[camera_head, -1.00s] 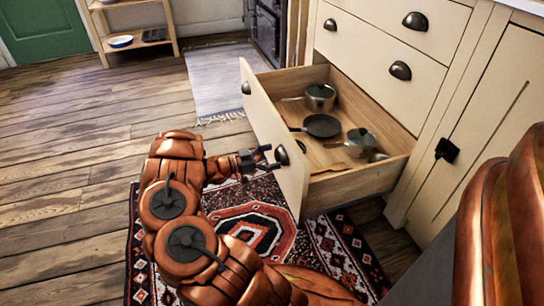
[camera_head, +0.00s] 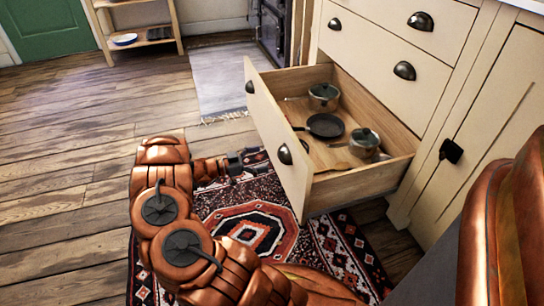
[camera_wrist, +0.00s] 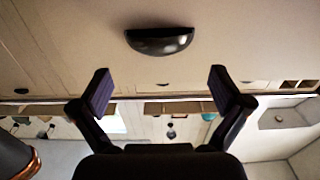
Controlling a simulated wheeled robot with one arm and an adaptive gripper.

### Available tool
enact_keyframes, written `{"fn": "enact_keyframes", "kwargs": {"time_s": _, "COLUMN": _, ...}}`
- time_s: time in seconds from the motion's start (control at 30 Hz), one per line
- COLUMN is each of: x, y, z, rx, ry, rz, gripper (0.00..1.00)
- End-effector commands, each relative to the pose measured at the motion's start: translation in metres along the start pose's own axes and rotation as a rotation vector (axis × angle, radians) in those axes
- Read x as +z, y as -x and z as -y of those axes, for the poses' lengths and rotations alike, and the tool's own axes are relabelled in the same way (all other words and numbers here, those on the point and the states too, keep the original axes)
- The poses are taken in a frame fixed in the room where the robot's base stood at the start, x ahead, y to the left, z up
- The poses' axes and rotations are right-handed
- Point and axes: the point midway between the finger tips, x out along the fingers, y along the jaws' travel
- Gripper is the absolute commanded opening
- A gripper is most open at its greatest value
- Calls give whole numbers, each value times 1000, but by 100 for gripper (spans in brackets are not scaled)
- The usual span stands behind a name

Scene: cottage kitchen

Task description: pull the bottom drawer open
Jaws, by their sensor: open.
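The bottom drawer (camera_head: 287,155) is pulled well out of its cream cabinet. Its front carries two dark cup handles; the nearer handle (camera_head: 285,154) faces my gripper. Inside the drawer lie a lidded pot (camera_head: 323,97), a dark frying pan (camera_head: 325,125) and a second lidded pot (camera_head: 364,141). My gripper (camera_head: 247,162) is left of the drawer front, open and empty, apart from the handle. In the wrist view, a dark cup handle (camera_wrist: 160,41) shows on the cream front beyond the two spread fingers (camera_wrist: 160,88).
Closed upper drawers (camera_head: 390,60) stand above the open one, and a cupboard door with a black latch (camera_head: 451,151) is to the right. A patterned rug (camera_head: 258,228) lies below the drawer. The wooden floor (camera_head: 70,170) at left is clear.

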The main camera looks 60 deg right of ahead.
Motion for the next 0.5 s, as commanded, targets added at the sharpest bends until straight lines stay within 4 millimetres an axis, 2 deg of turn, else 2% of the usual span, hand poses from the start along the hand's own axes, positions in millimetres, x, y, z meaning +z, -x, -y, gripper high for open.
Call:
{"fn": "enact_keyframes", "kwargs": {"time_s": 0.1, "x": 0, "y": 24, "z": 1, "rx": -3, "ry": 0, "rz": -2, "gripper": 100}}
{"fn": "enact_keyframes", "kwargs": {"time_s": 0.3, "x": -1, "y": 53, "z": 1, "rx": -2, "ry": -3, "rz": -2, "gripper": 100}}
{"fn": "enact_keyframes", "kwargs": {"time_s": 0.5, "x": 0, "y": 66, "z": 0, "rx": 2, "ry": -1, "rz": -1, "gripper": 100}}
